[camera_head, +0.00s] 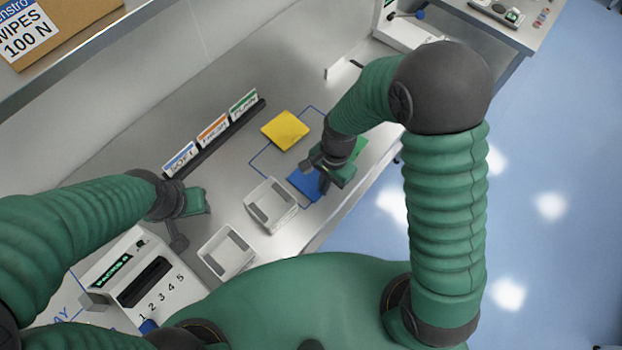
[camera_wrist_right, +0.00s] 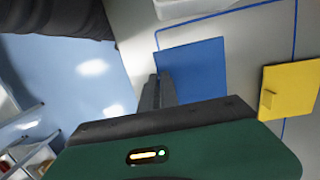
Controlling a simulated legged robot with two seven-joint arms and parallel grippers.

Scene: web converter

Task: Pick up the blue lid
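The blue lid (camera_head: 303,184) is a flat blue square at the near edge of the bench, partly covered by my right gripper in the head view. In the right wrist view the blue lid (camera_wrist_right: 200,72) lies just beyond my fingers. My right gripper (camera_head: 324,180) is at the lid's right side; its two dark fingers (camera_wrist_right: 158,92) are close together at the lid's edge. Whether they hold a tab there is hidden. My left gripper (camera_head: 192,222) is over the bench at the left, apart from the lid; its fingers are unclear.
A yellow lid (camera_head: 285,130) with a tab lies beyond the blue one. Two white open boxes (camera_head: 270,205) (camera_head: 226,253) stand to the left. A label rack (camera_head: 213,139) is behind; a counter machine (camera_head: 150,285) stands near left.

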